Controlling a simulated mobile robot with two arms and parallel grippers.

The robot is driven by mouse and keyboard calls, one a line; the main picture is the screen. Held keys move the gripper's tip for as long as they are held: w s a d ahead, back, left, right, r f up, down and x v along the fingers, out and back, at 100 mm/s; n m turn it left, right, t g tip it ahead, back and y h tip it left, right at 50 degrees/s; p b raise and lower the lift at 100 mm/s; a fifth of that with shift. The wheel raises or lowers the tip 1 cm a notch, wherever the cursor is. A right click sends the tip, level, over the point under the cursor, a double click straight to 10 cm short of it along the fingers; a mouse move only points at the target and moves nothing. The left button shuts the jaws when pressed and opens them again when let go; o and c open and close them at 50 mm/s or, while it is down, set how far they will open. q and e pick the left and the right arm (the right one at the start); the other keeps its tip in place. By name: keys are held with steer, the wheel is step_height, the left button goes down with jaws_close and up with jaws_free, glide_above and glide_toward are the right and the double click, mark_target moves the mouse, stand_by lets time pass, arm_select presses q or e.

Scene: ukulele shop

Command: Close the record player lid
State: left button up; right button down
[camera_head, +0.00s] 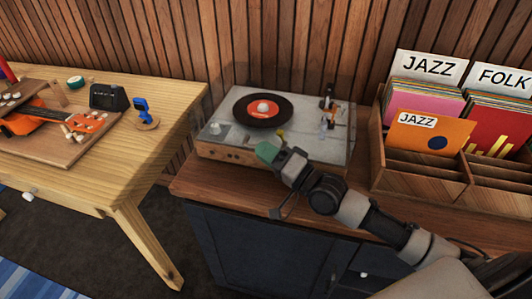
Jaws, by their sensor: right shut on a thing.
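The record player (225,148) sits on the wooden top of a dark cabinet, with a black record (284,112) with a red label on its platter. Its see-through lid (300,82) is very faint; a slight tint shows above the player's back edge, and its exact angle is hard to tell. My right gripper (268,153), with a green fingertip, is at the player's front edge. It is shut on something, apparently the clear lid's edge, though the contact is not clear. My left gripper is not in view.
A wooden crate (418,186) of JAZZ and FOLK records stands right of the player. At left, a wooden table (150,175) holds an orange ukulele (30,120), a black device (107,97) and a blue clip-like item (141,108). A floor gap separates table and cabinet.

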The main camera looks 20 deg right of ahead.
steer(key=shift+f, duration=0.3)
steer(key=c, duration=1.4)
jaws_free()
steer(key=shift+w+d+f, duration=0.1)
steer(key=shift+c, duration=0.2)
steer(key=v, duration=0.5)
steer(key=b+v, duration=0.1)
steer(key=v, duration=0.5)
steer(key=shift+r, duration=0.25)
